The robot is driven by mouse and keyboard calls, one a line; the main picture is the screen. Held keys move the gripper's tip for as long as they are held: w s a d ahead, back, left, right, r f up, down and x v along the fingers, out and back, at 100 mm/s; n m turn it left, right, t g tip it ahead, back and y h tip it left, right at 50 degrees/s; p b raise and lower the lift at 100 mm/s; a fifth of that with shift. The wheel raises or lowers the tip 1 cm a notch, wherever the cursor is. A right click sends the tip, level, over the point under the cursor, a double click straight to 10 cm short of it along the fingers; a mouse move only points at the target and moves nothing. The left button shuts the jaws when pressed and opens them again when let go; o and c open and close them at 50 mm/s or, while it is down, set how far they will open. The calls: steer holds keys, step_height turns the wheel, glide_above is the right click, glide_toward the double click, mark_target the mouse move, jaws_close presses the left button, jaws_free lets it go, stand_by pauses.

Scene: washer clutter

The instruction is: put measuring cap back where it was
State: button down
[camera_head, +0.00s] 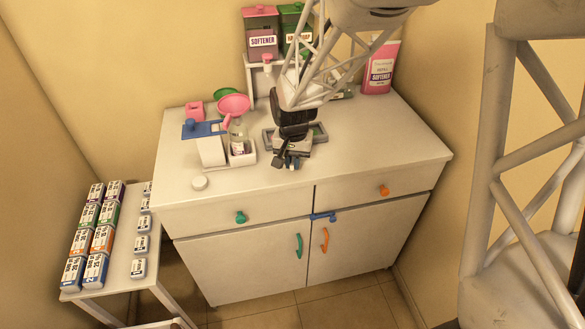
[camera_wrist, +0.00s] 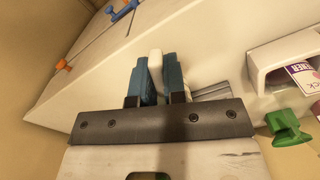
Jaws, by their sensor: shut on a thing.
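My gripper (camera_head: 288,161) is over the cabinet top, in front of the grey-green tray. In the wrist view its two blue fingers (camera_wrist: 156,80) are shut on a small white piece (camera_wrist: 155,63), which looks like the measuring cap. The fingers hide part of it, and it cannot be made out in the head view. A small white round cap-like thing (camera_head: 199,183) lies on the cabinet top near its front left; I cannot tell what it is.
The cabinet top (camera_head: 370,150) is clear to the right. A white caddy (camera_head: 242,159) with a bottle stands left of my gripper. The tray (camera_head: 319,132) is behind it. Softener dispensers (camera_head: 262,35) and a pink softener jug (camera_head: 380,68) stand at the back. A side table (camera_head: 120,270) holds several boxes.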

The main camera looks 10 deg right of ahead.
mark_target(293, 180)
steer(key=shift+f, duration=1.7)
steer(key=shift+f, duration=0.15)
steer(key=c, duration=1.2)
jaws_free()
step_height(293, 180, up, 12)
steer(key=shift+r, duration=0.2)
